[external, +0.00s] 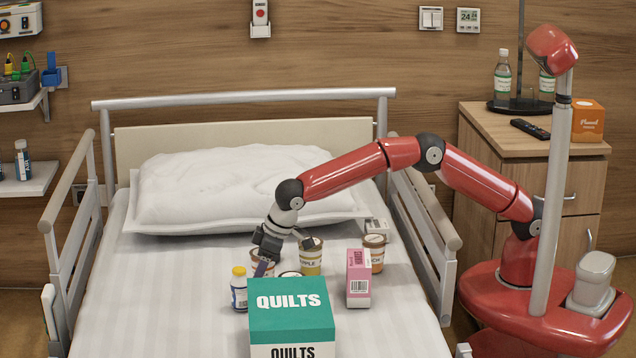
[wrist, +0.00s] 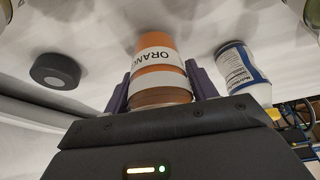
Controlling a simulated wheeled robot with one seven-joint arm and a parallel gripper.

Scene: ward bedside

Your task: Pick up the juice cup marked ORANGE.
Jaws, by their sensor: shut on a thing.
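The juice cup marked ORANGE (wrist: 158,65) is orange with a white label band and sits between the two fingers of my gripper (wrist: 160,92) in the wrist view. The fingers press on it from both sides. In the external view my gripper (external: 264,262) points down over the bed, and only part of the ORANGE cup (external: 257,257) shows beside it. I cannot tell whether the cup still touches the sheet. A yellow cup marked APPLE (external: 311,260) stands just right of my gripper.
A white-and-blue bottle with a yellow cap (external: 239,290) stands close at left. A green QUILTS box (external: 291,312) is in front, with a lidded cup (external: 290,274) partly hidden behind it. A pink box (external: 358,280) and another cup (external: 376,252) stand at right. Bed rails flank the bed.

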